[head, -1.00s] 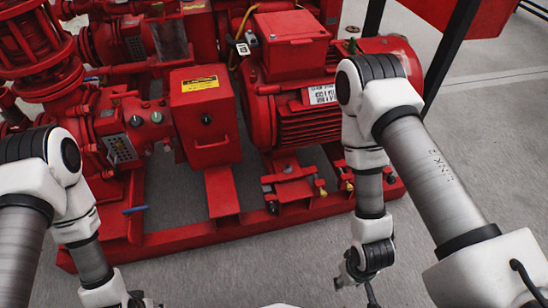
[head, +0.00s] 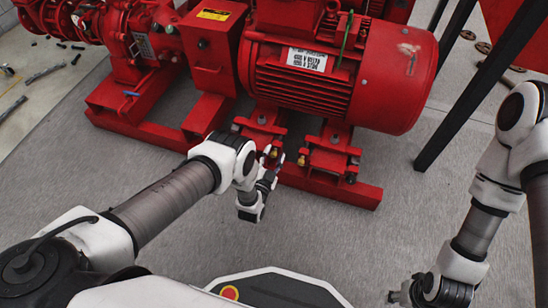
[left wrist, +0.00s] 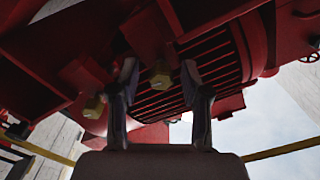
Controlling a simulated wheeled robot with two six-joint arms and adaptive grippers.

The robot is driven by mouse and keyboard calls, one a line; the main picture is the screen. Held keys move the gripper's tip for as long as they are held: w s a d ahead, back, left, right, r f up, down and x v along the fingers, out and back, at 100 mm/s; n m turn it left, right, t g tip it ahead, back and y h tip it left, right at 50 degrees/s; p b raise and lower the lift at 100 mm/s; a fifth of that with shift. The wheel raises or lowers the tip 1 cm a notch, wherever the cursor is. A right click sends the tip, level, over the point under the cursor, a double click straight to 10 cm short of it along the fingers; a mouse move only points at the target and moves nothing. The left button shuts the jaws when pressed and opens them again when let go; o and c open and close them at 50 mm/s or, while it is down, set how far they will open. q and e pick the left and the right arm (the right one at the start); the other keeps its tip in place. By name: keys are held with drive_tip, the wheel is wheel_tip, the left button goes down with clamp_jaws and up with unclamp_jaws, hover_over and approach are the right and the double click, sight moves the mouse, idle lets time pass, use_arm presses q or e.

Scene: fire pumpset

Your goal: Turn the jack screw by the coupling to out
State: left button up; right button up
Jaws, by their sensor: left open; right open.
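Two small brass jack screws show at the motor's feet in the head view. One (head: 273,152) is nearer the red coupling guard (head: 212,45), the other (head: 302,160) is further right. My left gripper (head: 272,176) is open and empty, just in front of the screw nearer the guard. In the left wrist view two brass heads show, one (left wrist: 160,77) between the open fingers and one (left wrist: 93,107) beside the left finger. Contact with either cannot be told. My right gripper (head: 398,298) is low at the bottom right, away from the pumpset.
The red motor (head: 385,75) stands above the screws on a red base frame (head: 335,190). A black post (head: 470,95) rises to the right of the motor. Loose tools and bolts (head: 45,73) lie on the floor at the left. The grey floor in front is clear.

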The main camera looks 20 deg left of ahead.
use_arm(q)
drive_tip(key=shift+w, duration=0.1)
clamp_jaws()
drive_tip(key=shift+n, duration=0.3)
drive_tip(key=n, duration=0.4)
drive_tip(key=shift+a+r+n, duration=0.1)
drive_tip(key=shift+n, duration=0.2)
drive_tip(key=n, duration=0.4)
drive_tip(key=shift+n+p, duration=0.3)
drive_tip(key=shift+p, duration=0.05)
drive_tip(key=n, duration=0.4)
drive_tip(key=shift+a+n, duration=0.1)
drive_tip(key=shift+n, duration=2.4)
